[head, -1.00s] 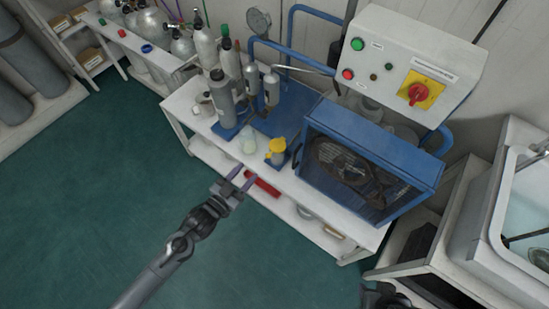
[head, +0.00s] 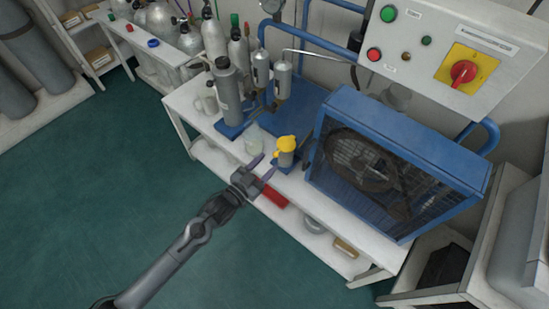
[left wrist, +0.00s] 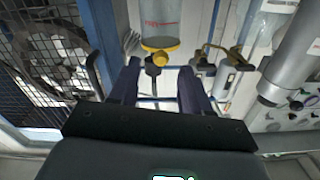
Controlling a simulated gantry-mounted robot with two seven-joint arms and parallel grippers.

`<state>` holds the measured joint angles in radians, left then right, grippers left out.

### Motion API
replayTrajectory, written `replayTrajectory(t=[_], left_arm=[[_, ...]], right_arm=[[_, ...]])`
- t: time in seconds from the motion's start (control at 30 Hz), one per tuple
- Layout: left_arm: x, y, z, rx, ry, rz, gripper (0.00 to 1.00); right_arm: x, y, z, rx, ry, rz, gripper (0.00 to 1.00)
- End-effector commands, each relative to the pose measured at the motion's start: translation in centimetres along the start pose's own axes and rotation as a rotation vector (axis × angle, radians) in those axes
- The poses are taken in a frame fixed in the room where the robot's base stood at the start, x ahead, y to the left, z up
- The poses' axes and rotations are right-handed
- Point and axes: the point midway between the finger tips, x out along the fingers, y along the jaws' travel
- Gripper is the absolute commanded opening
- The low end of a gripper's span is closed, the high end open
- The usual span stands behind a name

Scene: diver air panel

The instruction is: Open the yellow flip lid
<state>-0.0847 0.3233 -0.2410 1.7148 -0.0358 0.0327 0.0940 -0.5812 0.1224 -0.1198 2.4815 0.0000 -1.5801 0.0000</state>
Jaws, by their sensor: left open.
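The lid looks closed. In the left wrist view the lid shows as a yellow rim with a knob-like tab (left wrist: 160,58), just beyond my fingertips and between them. My left gripper (head: 262,167) is open and empty, a short way in front of and left of the lid, not visibly touching it. Its two fingers also show in the left wrist view (left wrist: 160,72). My right gripper is not in view.
A clear beaker (head: 258,143) stands left of the lid. A grey bottle (head: 228,85) is behind it. The blue-framed fan unit (head: 400,165) is close on the right. A red item (head: 271,192) lies on the lower shelf. The floor in front is free.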

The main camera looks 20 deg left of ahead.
Motion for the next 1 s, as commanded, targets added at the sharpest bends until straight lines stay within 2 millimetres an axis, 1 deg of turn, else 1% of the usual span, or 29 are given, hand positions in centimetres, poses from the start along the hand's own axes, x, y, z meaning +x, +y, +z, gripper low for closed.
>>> replayTrajectory(t=[0.03,0.1,0.3,0.5,0.77,1.0], left_arm=[[0.9,0.0,0.3,0.0,0.002,-0.002,0.47],[1.9,0.0,0.2,0.0,0.003,-0.002,0.47],[4.0,0.0,0.2,0.0,0.001,-0.001,0.47],[4.8,0.0,0.1,0.0,-0.001,0.0,0.47],[4.9,0.0,0.0,0.0,-0.001,0.0,0.47],[4.9,0.0,0.0,0.0,-0.001,-0.001,0.11]], right_arm=[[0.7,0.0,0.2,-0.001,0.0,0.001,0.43],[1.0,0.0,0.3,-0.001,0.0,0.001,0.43],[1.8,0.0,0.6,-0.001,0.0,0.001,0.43],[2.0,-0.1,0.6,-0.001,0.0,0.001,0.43],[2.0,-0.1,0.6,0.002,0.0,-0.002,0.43],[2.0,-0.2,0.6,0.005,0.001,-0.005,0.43]])
